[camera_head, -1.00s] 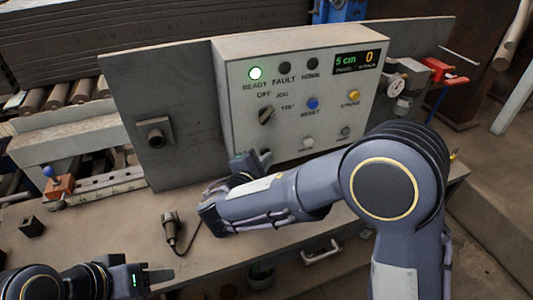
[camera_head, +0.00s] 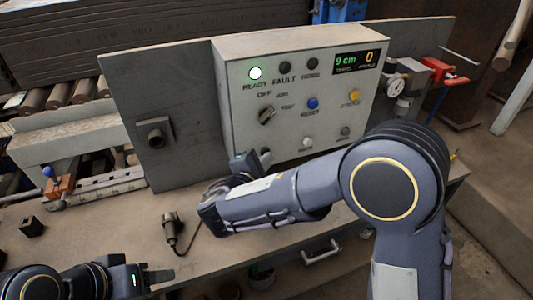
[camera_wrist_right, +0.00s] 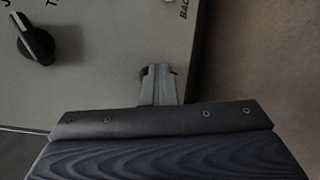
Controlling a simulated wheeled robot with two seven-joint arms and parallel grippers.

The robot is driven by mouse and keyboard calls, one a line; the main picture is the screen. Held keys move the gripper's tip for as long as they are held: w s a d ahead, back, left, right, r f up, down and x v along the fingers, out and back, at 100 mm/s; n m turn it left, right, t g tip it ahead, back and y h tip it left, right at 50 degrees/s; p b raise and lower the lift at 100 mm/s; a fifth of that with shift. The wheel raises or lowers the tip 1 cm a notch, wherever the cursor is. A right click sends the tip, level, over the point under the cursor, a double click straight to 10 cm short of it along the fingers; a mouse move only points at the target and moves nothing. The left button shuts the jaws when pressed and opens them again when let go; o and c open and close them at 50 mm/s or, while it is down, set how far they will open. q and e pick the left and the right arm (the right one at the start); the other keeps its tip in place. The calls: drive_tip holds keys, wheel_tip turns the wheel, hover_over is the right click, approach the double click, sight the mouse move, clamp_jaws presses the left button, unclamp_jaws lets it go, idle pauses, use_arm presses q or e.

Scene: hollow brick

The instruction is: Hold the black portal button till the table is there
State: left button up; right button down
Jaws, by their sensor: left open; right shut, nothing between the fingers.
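The control panel (camera_head: 300,100) stands at the back of the bench. I cannot tell which part is the table. My left gripper (camera_head: 160,276) is open and empty above the bench's front left.
The selector knob (camera_head: 266,115) is above the fingertips. A white button (camera_head: 306,143) and a blue reset button (camera_head: 312,104) are nearby. A dark handheld tool (camera_head: 171,232) with a cord stands on the bench, left of my right forearm. Rollers and a rail lie left.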

drive_tip(key=shift+s, duration=0.1)
drive_tip(key=shift+s+d+b, duration=0.3)
drive_tip(key=shift+s+b, duration=0.15)
drive_tip(key=shift+s, duration=0.25)
drive_tip(key=shift+s, duration=0.1)
drive_tip(key=s, duration=0.1)
drive_tip(key=s+d+b, duration=0.1)
drive_tip(key=s, duration=0.2)
drive_tip(key=shift+s+d+b, duration=0.25)
drive_tip(key=shift+d+b, duration=0.1)
